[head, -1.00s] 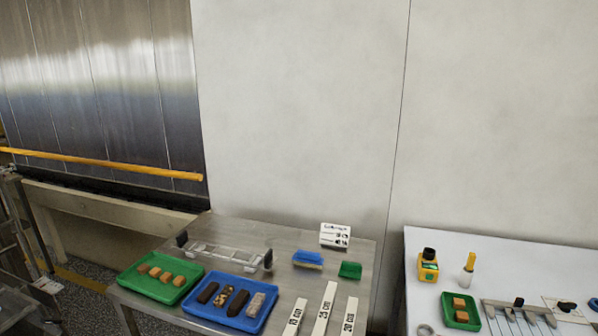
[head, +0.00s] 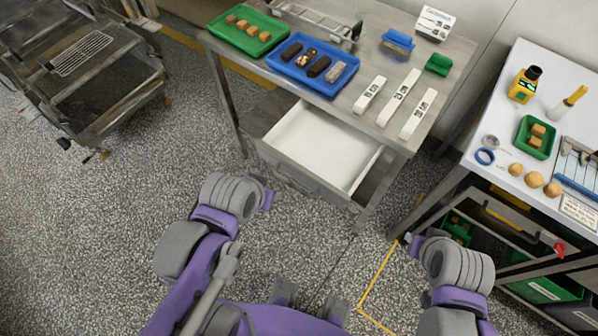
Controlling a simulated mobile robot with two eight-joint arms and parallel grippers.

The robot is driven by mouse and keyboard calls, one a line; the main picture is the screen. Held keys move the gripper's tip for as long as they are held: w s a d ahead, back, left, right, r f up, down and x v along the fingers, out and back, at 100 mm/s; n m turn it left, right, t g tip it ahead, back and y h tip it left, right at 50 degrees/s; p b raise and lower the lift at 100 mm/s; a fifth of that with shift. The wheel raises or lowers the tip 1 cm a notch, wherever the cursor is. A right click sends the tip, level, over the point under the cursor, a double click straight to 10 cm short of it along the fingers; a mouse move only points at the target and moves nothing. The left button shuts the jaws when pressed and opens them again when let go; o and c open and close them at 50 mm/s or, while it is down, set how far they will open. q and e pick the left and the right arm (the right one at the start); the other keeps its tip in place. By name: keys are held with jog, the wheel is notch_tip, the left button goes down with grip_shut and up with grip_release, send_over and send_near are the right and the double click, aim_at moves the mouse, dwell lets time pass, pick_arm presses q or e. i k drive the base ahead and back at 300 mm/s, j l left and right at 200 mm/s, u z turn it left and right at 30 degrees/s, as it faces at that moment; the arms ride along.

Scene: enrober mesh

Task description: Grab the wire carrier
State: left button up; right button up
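A long metal wire frame (head: 290,14) with ladder-like crossbars and a dark upright end piece lies along the back left of the steel table; the top picture edge cuts it off. It looks like the wire carrier, though I cannot be sure. My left arm ends near a purple tip (head: 267,199) over the floor in front of the open drawer. My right arm ends near a purple tip (head: 416,245) by the white table's front leg. Both arms are well apart from the wire frame. Finger positions cannot be made out.
Green tray (head: 247,50) and blue tray (head: 285,70) of sweets stand before the frame. An open drawer (head: 322,145) juts out below the table. A dark cart with a wire grid (head: 82,53) stands left. A white table (head: 505,150) stands right. The speckled floor between is clear.

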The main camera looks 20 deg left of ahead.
aim_at(47, 65)
jog(key=u, duration=2.1)
